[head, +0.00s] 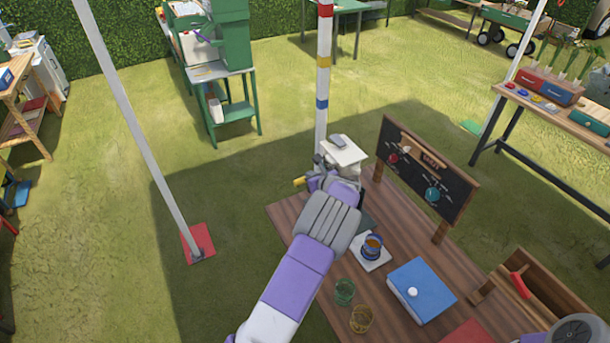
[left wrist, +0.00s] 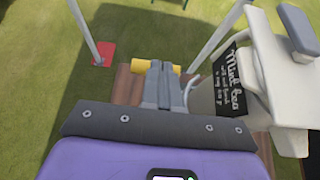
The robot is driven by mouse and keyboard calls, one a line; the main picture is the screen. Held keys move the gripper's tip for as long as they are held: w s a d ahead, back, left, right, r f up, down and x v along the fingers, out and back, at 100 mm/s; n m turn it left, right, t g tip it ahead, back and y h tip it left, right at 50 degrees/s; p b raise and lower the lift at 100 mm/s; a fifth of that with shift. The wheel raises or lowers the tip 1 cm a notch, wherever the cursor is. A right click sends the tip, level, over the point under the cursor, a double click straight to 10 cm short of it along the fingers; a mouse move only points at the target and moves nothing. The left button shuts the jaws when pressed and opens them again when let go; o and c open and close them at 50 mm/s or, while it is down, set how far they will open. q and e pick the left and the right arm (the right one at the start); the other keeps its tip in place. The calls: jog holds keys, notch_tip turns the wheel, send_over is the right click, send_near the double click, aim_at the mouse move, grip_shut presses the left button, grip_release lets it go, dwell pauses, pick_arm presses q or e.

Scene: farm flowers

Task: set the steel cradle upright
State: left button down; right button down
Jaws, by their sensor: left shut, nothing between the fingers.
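I cannot pick out the steel cradle with certainty. A thin grey curved piece (left wrist: 189,92) shows right beside the fingers in the left wrist view; I cannot tell whether it is part of the cradle. My left gripper (head: 318,178) is at the table's far left corner, next to a white dispenser (head: 343,151) with a grey top handle. In the left wrist view its fingers (left wrist: 157,82) are shut and empty. A yellow cylinder (left wrist: 172,67) lies just beyond the fingertips. The dispenser (left wrist: 232,75) carries a black "Mint tea" label. My arm hides part of the table.
A banded post (head: 323,80) rises behind the dispenser. Open grass lies left.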

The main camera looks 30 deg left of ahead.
pick_arm(q)
notch_tip(320, 180, up, 10)
jog(key=s+d, duration=0.1)
jog(key=shift+d+f, duration=0.15)
jog(key=shift+f, duration=0.05)
dwell(0.4)
